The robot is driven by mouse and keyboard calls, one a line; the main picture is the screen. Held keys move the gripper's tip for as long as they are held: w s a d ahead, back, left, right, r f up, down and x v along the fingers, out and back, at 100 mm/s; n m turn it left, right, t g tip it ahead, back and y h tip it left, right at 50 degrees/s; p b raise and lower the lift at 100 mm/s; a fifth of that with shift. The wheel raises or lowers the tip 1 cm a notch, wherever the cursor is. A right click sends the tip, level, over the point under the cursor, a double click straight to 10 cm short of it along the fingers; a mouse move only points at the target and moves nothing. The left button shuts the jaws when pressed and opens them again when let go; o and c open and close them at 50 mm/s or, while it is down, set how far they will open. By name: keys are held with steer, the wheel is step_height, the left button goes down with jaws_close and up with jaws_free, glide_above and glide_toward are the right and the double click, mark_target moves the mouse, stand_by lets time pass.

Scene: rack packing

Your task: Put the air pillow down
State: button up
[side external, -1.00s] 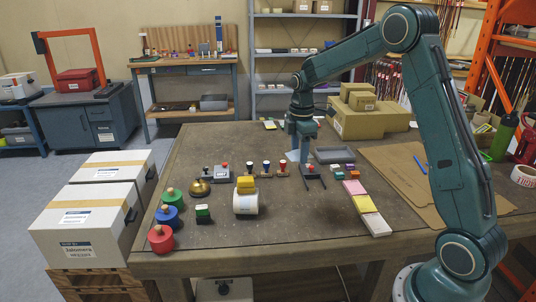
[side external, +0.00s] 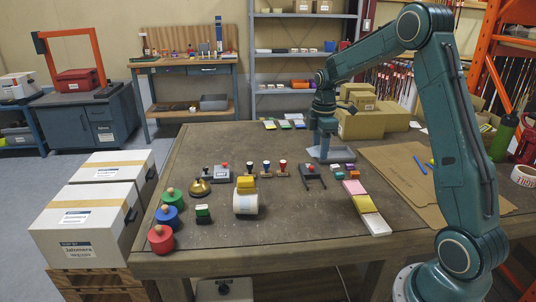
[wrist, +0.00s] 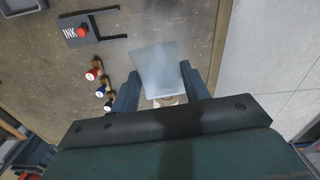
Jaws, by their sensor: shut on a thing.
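The air pillow (wrist: 158,68) is a pale blue, translucent pouch. In the wrist view it sits between the two fingers of my gripper (wrist: 166,95), which is shut on it.
Cardboard boxes (side external: 372,122) stand behind right, flat cardboard (side external: 400,175) lies right. Coloured pads (side external: 285,123) lie at the far edge. The table's front middle is clear.

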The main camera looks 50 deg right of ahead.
steer(key=m, duration=0.1)
glide_above(334, 204)
steer(key=shift+r, duration=0.1)
step_height(334, 204, down, 20)
stand_by(1.2)
steer(key=o, duration=0.9)
